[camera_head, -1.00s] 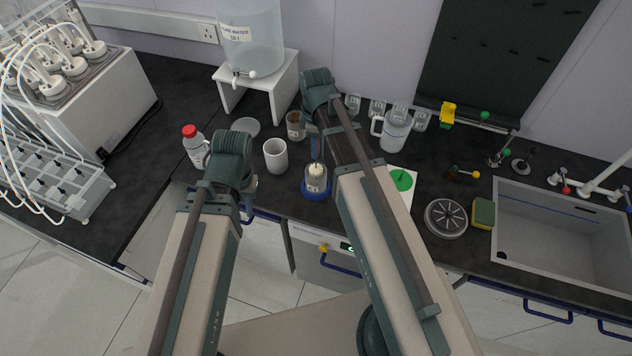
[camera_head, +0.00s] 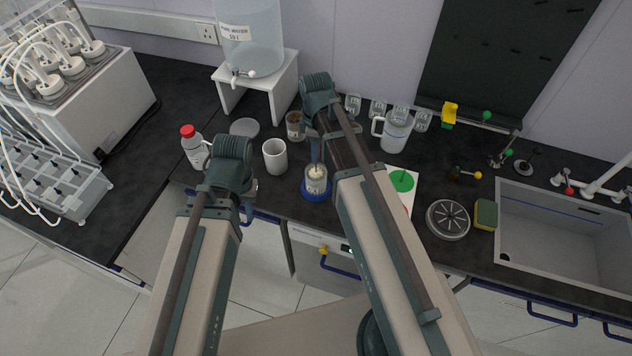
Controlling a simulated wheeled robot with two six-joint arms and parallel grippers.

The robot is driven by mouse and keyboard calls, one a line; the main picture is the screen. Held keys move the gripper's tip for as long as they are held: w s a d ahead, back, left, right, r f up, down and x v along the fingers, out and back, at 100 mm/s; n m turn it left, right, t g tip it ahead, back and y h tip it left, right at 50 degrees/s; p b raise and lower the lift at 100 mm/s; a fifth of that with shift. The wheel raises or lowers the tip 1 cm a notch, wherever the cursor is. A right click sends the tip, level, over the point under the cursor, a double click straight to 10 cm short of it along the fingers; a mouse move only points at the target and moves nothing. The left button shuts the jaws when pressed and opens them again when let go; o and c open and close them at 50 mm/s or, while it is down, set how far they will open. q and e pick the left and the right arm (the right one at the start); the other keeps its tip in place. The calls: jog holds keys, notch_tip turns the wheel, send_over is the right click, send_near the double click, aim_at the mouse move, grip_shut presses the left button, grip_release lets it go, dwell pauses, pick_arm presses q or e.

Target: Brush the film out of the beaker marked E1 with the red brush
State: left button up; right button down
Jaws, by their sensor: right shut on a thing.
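A glass beaker (camera_head: 317,187) stands upright in a blue ring-shaped holder (camera_head: 318,197) near the counter's front edge. Its label is too small to read. My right gripper (camera_head: 315,140) is above and behind the beaker, partly hidden by its own arm. It is shut on the brush, whose thin handle (camera_head: 314,152) shows reddish and blue below the jaws. The brush's pale head is at the beaker's mouth, seemingly inside it. My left gripper (camera_head: 248,208) is left of the beaker, over the counter's front edge, empty as far as I see; its fingers are mostly hidden.
A white mug (camera_head: 275,156), a brown-stained beaker (camera_head: 295,126) and a red-capped bottle (camera_head: 193,148) stand to the left. A white pitcher (camera_head: 396,132), a card with a green disc (camera_head: 402,180), a round drain-like disc (camera_head: 447,219), a sponge (camera_head: 486,214) and the sink (camera_head: 560,235) are right.

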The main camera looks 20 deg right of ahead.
jog(key=shift+r+p, duration=4.75)
jog(key=shift+r, duration=0.3)
jog(key=shift+f, duration=0.1)
